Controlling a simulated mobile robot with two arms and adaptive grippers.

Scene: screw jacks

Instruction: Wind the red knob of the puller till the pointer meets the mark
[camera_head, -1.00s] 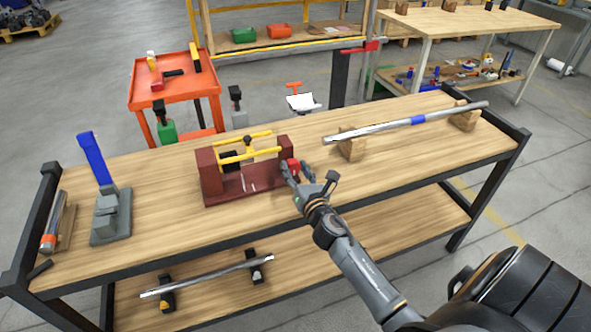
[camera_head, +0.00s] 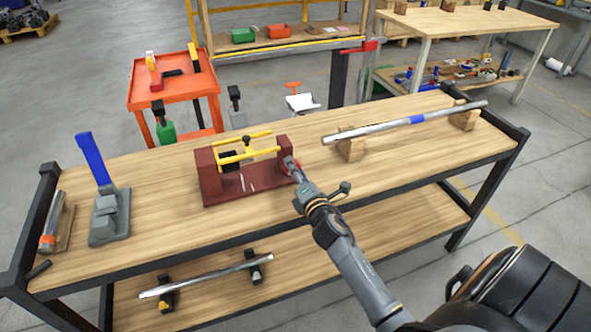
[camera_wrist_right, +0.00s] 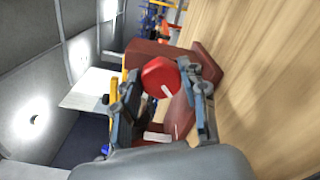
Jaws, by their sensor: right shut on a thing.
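The puller (camera_head: 208,175) stands on the workbench. It has a dark red base and end blocks, yellow rods and a black block (camera_head: 230,161) between the ends. Short white lines show on its base, but I cannot tell the pointer from the mark or measure the gap. My right gripper (camera_head: 291,164) is at the puller's right end, shut on the red knob (camera_wrist_right: 158,78), with one finger on each side in the wrist view. The knob's face carries a white line. In the head view the gripper mostly hides the knob. My left gripper is not in view.
On the workbench (camera_head: 150,200), a grey stand with a blue lever (camera_head: 93,158) is at the left. A metal bar with a blue band (camera_head: 400,124) rests on wooden blocks at the right. Bare wood lies in front of the puller.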

